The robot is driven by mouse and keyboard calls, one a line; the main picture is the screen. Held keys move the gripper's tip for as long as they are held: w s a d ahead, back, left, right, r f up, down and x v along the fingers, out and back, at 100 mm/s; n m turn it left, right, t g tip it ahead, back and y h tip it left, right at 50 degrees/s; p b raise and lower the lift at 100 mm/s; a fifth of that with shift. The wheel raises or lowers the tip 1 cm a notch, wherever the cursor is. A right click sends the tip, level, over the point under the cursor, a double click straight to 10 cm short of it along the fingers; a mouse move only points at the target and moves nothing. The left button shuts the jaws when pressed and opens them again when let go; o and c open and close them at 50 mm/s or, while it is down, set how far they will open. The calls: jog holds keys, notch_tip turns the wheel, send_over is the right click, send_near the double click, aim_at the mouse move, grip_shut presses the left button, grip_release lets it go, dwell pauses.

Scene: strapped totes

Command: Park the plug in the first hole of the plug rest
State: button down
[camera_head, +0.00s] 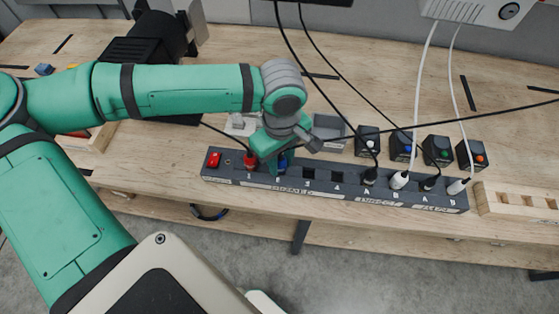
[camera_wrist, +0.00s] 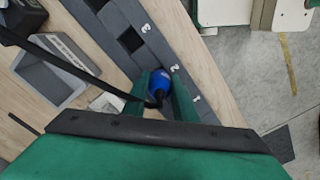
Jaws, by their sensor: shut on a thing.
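My gripper (camera_head: 272,160) is low over the left part of the dark power strip (camera_head: 322,190). It is shut on a blue plug (camera_wrist: 160,81), which sits between the two fingers in the wrist view, at the strip's socket marked 2. I cannot tell whether the plug is fully seated. A bit of the blue plug (camera_head: 283,162) shows beside the fingers in the head view. The plug rest (camera_head: 515,201), a pale wooden block with a row of holes, lies at the far right. Its visible holes look empty.
A red plug (camera_head: 250,160) stands in the strip just left of my gripper. Black and white plugs with cords fill the strip's right end. Several small boxes with coloured knobs (camera_head: 402,146) stand behind it. A grey tray (camera_head: 328,132) is behind the strip. Cords cross above the bench.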

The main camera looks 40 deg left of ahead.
aim_at(281, 159)
jog(key=shift+r, duration=2.2)
